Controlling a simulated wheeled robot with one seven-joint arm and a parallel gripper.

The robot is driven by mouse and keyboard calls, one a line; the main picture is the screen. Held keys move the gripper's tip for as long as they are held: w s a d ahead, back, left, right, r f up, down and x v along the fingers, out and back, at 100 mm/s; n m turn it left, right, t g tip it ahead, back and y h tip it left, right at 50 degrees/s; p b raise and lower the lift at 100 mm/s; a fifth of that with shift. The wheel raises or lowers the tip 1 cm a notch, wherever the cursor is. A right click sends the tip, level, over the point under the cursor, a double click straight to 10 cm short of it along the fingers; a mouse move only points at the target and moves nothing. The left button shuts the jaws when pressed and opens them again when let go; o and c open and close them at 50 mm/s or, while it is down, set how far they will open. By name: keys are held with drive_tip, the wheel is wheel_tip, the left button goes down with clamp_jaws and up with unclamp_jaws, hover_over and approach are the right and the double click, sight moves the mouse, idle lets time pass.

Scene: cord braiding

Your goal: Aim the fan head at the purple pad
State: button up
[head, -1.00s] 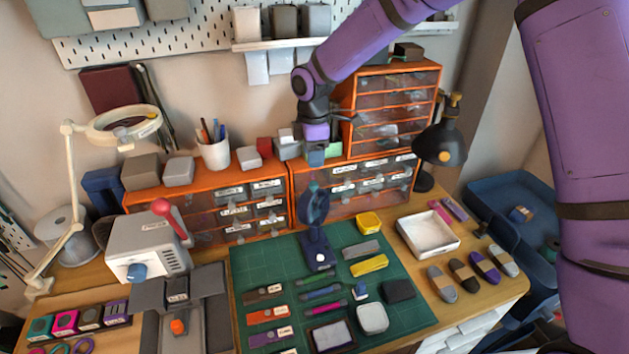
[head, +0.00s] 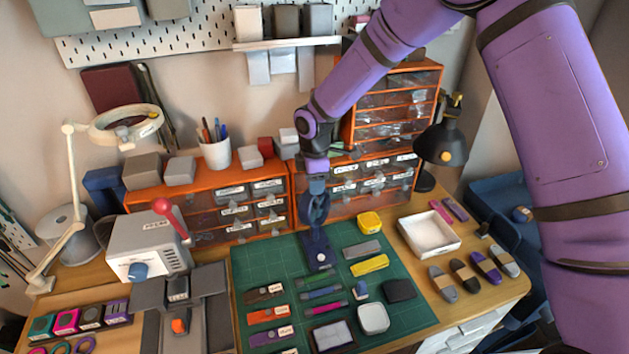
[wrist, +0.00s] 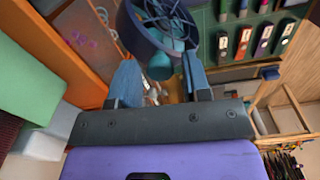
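The dark blue fan stands upright on the green mat. Its round caged head (head: 315,208) is above its base (head: 319,252). My gripper (head: 317,184) is over the top of the fan head, pointing down. In the wrist view the two blue fingers of my gripper (wrist: 160,66) are apart, with the fan's teal rear housing (wrist: 161,68) between their tips and the fan ring (wrist: 150,30) just beyond. A gap shows at the left finger; contact at the right finger is unclear. A purple oval pad with a tan band (head: 485,267) lies right of the mat among other oval pads.
Orange drawer units (head: 232,205) stand close behind the fan. A yellow container (head: 370,222), a grey block (head: 362,250) and a yellow block (head: 369,265) lie right of it. A white tray (head: 429,234) and black lamp (head: 446,145) are further right.

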drive_tip(key=c, duration=0.7)
drive_tip(key=shift+o, duration=0.2)
drive_tip(key=shift+m, duration=0.4)
drive_tip(key=m, duration=0.3)
drive_tip(key=shift+m, duration=0.4)
drive_tip(key=m, duration=0.4)
drive_tip(key=shift+m, duration=0.4)
drive_tip(key=o, duration=0.9)
drive_tip(key=shift+r, duration=0.1)
